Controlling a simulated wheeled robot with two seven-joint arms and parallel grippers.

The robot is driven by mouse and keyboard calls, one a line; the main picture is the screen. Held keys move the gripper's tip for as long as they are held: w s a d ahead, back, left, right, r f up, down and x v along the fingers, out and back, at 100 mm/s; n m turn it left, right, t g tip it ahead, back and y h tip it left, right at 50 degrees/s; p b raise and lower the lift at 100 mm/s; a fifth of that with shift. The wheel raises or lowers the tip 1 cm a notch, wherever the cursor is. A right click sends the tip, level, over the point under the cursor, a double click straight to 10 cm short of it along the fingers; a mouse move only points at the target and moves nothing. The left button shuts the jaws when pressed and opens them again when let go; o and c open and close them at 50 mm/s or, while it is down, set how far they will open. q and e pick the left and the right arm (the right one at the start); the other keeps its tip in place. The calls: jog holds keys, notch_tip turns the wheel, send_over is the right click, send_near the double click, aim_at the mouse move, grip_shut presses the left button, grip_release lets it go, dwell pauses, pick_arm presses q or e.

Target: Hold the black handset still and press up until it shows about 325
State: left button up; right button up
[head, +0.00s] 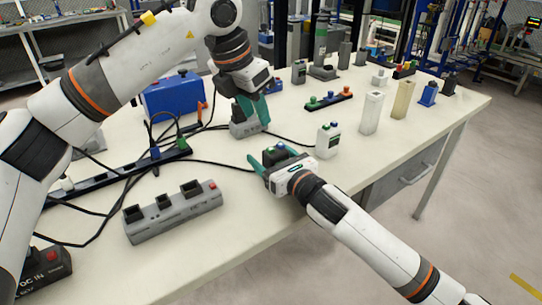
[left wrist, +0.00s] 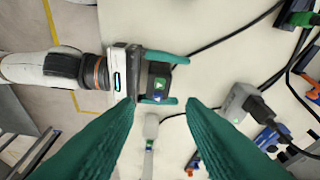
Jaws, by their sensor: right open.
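The black handset (head: 279,152) stands on the table between the fingers of my right gripper (head: 268,157). In the left wrist view the handset (left wrist: 159,73) shows a green button with a pale arrow on its top, and a blue button close to the lower finger. Any number on it cannot be read. My right gripper (left wrist: 160,79) is open around it, one finger on each side. My left gripper (head: 254,115) is open and points down, above and behind the handset in the head view. Its fingers (left wrist: 160,108) are empty and wide apart.
A white handset-like box (head: 328,141) stands just right of the black one. A grey power strip (head: 172,212) lies front left, with black cables around. A grey socket block (head: 243,128) sits behind. Pale blocks (head: 371,113) stand farther right. The table's front edge runs near my right arm.

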jog(key=shift+c, duration=0.4)
jog(key=c, duration=0.9)
pick_arm(q)
jog(key=shift+c, duration=0.6)
pick_arm(e)
jog(key=shift+c, duration=0.8)
pick_arm(q)
grip_shut()
